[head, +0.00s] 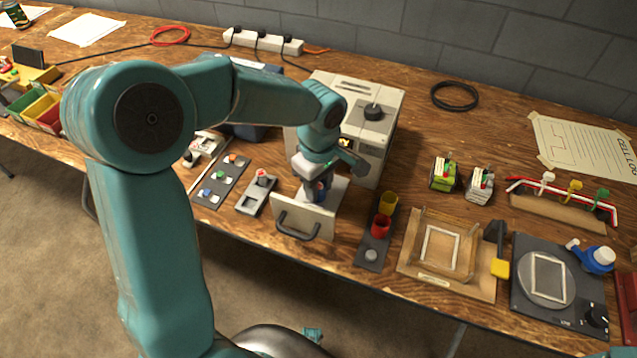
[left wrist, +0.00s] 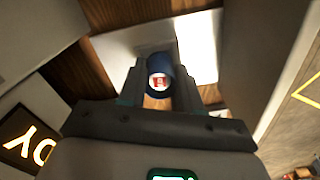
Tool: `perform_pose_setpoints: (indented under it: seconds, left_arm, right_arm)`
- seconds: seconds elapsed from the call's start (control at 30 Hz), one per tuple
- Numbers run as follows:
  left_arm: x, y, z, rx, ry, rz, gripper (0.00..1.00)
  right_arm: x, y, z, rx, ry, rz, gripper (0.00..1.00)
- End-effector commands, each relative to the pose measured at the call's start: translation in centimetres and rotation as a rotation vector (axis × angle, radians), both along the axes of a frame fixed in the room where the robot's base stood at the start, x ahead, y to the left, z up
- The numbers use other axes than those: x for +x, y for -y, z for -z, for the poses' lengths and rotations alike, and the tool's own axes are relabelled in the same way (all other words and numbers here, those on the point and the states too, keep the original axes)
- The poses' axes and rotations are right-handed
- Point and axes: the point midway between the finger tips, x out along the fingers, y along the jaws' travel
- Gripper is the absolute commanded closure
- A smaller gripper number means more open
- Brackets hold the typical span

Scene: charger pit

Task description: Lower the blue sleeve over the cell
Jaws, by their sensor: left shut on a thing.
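My left gripper (head: 319,181) is shut on the blue sleeve (head: 321,192), above the pulled-out drawer (head: 304,219) of the pale charger box (head: 385,140). In the left wrist view, the blue sleeve (left wrist: 160,60) is between the two fingers. The cell (left wrist: 158,82) shows through the sleeve's bore as a red and white end, lined up with the opening. I cannot tell how far the sleeve surrounds the cell. The arm and fingers hide most of the cell in the head view. My right gripper is not in view.
Right of the drawer, a dark stand (head: 371,256) holds a red sleeve (head: 381,226) and a yellow sleeve (head: 389,202). A wooden jig (head: 420,264) stands further right.

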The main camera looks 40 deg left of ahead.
Motion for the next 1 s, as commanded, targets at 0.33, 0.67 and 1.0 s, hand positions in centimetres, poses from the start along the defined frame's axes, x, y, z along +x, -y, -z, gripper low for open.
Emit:
perform_pose_setpoints:
  seconds: [0.33,0.67,1.0]
  left_arm:
    - [0.01,0.01,0.38,0.000,0.000,0.000,0.94]
    - [0.01,0.02,0.50,0.000,0.000,0.000,0.53]
    - [0.01,0.02,0.51,0.000,0.000,0.000,0.37]
  right_arm:
    - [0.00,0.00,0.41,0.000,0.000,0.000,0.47]
    - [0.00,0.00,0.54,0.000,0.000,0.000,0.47]
    - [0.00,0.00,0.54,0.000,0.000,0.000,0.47]
